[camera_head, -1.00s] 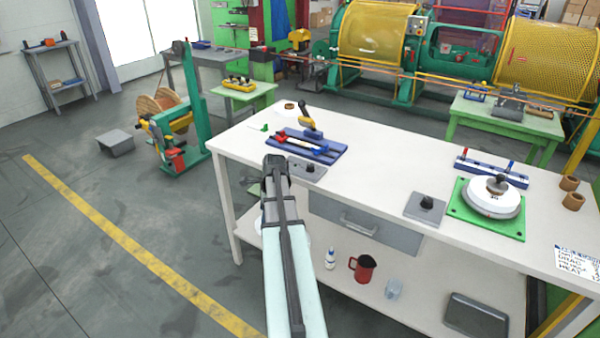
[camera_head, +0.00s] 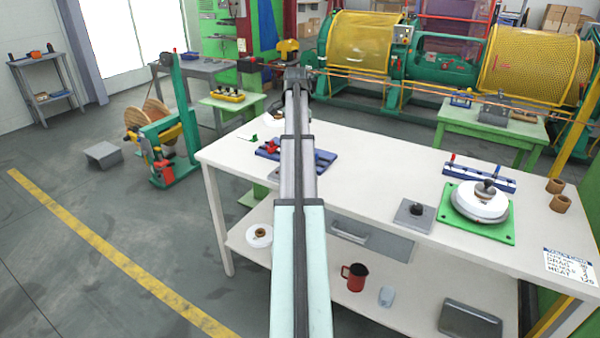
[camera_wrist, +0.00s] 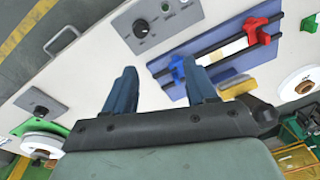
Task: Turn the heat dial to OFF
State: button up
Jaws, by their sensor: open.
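My gripper (camera_head: 297,76) is raised above the left part of the white bench, pointing away from the body camera. In the wrist view its two blue fingers (camera_wrist: 161,76) are apart with nothing between them. A grey panel with a round black dial (camera_wrist: 141,28) and pale markings lies beyond the fingertips, beside the blue board; my arm hides it in the head view. A second grey plate with a dark knob (camera_head: 416,210) stands by the green plate; it also shows in the wrist view (camera_wrist: 40,109). I cannot read which one is the heat dial, nor its setting.
The blue board (camera_head: 322,158) carries red and blue clamps on rails. A white disc (camera_head: 480,204) sits on the green plate (camera_head: 452,226). A printed card (camera_head: 570,266) lies at the right. The bench (camera_head: 375,182) is clear between board and knob plate.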

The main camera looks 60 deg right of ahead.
jog(key=f+n, duration=0.2)
jog(key=f, duration=0.2)
jog(key=s+a+f+n, duration=0.1)
jog(key=f+n, duration=0.1)
jog(key=f, duration=0.3)
jog(key=s+f+n, duration=0.1)
jog(key=f+n, duration=0.1)
jog(key=f, duration=0.3)
jog(key=shift+a+g+y, duration=0.15)
jog(key=shift+g+y, duration=0.15)
jog(key=shift+g, duration=0.1)
jog(key=shift+r, duration=0.1)
grip_shut()
jog(key=shift+n, duration=2.3)
